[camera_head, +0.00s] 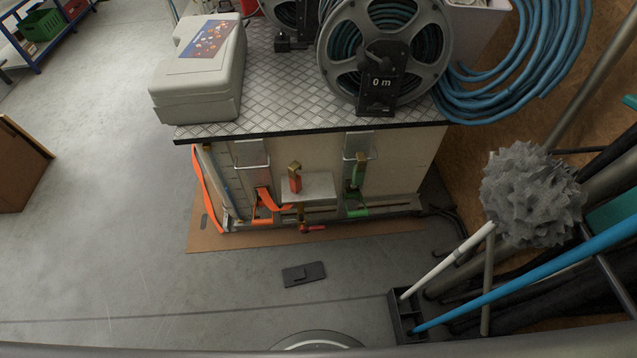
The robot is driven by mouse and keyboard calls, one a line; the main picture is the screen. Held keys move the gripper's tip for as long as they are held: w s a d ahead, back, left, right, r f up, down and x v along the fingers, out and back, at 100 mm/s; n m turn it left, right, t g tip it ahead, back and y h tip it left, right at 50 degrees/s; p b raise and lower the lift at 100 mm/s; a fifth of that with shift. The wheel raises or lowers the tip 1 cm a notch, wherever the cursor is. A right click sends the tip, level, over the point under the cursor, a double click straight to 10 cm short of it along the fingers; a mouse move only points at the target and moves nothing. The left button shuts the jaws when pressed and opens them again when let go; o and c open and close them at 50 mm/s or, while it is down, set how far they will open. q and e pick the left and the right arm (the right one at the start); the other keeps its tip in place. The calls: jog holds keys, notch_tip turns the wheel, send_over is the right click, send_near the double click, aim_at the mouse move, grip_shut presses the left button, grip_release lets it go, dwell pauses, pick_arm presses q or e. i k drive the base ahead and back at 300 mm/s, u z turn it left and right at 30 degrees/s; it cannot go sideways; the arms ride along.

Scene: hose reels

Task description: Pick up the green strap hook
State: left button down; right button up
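The green strap hook (359,174) hangs upright on the front of the workbench, below its top and to the right of the middle. It has a brass-coloured upper part and a green body. A clear holder surrounds its upper part. A green piece (357,211) shows below it near the bench's lower ledge; I cannot tell whether the two are joined. An orange-red hook with a brass top (295,178) is to its left. Neither of my grippers is in view.
The metal-topped bench (280,105) carries a grey case (200,70) and a hose reel marked "0 m" (385,50). A dark flat piece (304,274) lies on otherwise clear floor. Brushes and poles (532,194) stand at right.

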aim_at(360, 170)
jog(key=z, duration=0.25)
jog(key=i, duration=0.5)
jog(key=z, duration=1.45)
